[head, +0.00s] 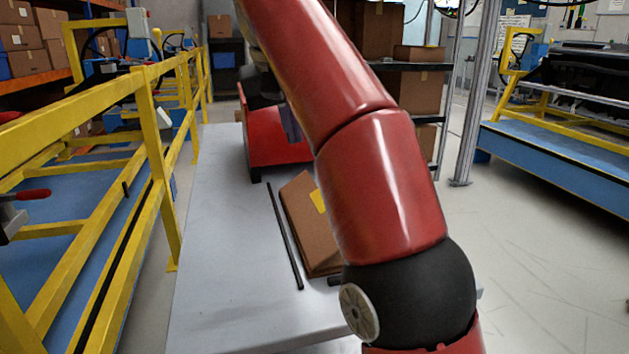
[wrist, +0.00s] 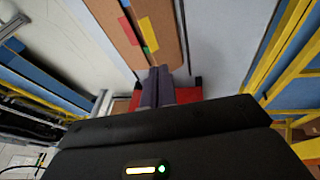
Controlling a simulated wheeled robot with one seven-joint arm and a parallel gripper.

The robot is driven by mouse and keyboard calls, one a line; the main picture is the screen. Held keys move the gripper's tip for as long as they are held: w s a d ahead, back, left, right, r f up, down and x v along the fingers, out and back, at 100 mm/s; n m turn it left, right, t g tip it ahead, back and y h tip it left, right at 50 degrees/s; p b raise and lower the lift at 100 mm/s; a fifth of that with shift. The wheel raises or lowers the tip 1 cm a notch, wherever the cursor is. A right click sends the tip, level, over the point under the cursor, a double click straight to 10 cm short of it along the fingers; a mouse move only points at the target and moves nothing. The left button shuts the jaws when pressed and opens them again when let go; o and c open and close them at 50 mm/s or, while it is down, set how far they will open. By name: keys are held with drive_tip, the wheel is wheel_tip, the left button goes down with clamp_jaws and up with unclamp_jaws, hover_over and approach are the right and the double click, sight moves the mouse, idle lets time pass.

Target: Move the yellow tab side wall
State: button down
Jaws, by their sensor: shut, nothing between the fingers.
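The yellow tab (head: 319,201) marks a flat brown side wall (head: 299,222) lying on the grey table, partly hidden behind my arm. In the wrist view the brown wall (wrist: 171,28) runs down from the top edge, with the yellow tab (wrist: 147,33) on it and a red tab (wrist: 127,30) to its left. Small green marks show near these tabs. My gripper (wrist: 156,73) is shut and empty, its fingertips appearing at the near end of the brown wall; I cannot tell if they touch. In the head view only part of my gripper shows behind my arm.
A red bin (head: 270,136) stands on the far end of the grey table (head: 220,270). A thin black rod (head: 285,238) lies left of the brown wall. A yellow rail (head: 150,115) runs along the left. The table's left and near parts are clear.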

approach(317, 203)
drive_tip(key=x, duration=0.5)
drive_tip(key=shift+w+a+b, duration=0.2)
drive_tip(key=shift+a+b, duration=0.05)
drive_tip(key=shift+b, duration=0.05)
drive_tip(key=shift+w+d+f, duration=0.1)
drive_tip(key=shift+d+f, duration=0.2)
drive_tip(key=shift+f, duration=0.2)
